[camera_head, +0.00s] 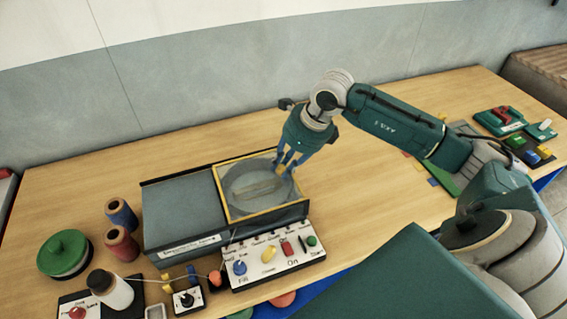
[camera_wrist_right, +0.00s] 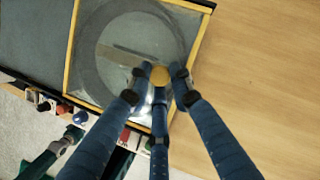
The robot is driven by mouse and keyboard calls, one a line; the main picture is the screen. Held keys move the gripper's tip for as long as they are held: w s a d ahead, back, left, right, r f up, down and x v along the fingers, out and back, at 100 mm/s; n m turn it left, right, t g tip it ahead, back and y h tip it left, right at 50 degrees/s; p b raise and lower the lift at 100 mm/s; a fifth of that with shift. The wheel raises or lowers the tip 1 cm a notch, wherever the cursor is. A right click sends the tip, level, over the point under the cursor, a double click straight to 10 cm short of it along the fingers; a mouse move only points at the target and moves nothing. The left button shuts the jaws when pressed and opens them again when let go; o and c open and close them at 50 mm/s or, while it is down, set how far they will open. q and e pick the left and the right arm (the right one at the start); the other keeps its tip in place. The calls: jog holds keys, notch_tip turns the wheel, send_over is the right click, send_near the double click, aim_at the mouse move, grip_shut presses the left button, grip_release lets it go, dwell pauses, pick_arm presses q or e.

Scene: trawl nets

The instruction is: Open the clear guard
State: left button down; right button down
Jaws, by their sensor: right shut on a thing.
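The clear guard (camera_head: 239,213) is a see-through panel in a yellow frame on the right part of a dark box (camera_head: 176,211). It appears to lie down over a round ring and a pale bar inside. In the right wrist view the guard (camera_wrist_right: 112,22) fills the upper middle. My right gripper (camera_head: 285,167) is at the guard's back right area, fingers pointing down. In the right wrist view its fingers (camera_wrist_right: 157,80) close around a round yellow knob (camera_wrist_right: 160,75) near the guard's edge. My left gripper is not in view.
A white control panel (camera_head: 270,265) with coloured knobs stands in front of the box. Spools (camera_head: 121,243), a green-lidded round container (camera_head: 64,254) and a white bottle (camera_head: 110,290) are at the left.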

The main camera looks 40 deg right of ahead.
jog(key=w+a+b, duration=0.1)
jog(key=a, duration=0.5)
jog(key=w+a+b, duration=0.1)
jog(key=w+a, duration=0.1)
jog(key=a, duration=0.4)
jog(key=w+a+b, duration=0.1)
jog(key=w+a, duration=0.1)
jog(key=a, duration=0.4)
jog(key=shift+a+r+b, duration=0.25)
jog(key=shift+a+b, duration=0.05)
jog(key=shift+b, duration=0.1)
jog(key=c, duration=1.5)
grip_release()
jog(key=shift+s, duration=0.1)
jog(key=shift+c, duration=0.2)
jog(key=shift+f, duration=0.1)
jog(key=v, duration=1.2)
jog(key=shift+s, duration=0.15)
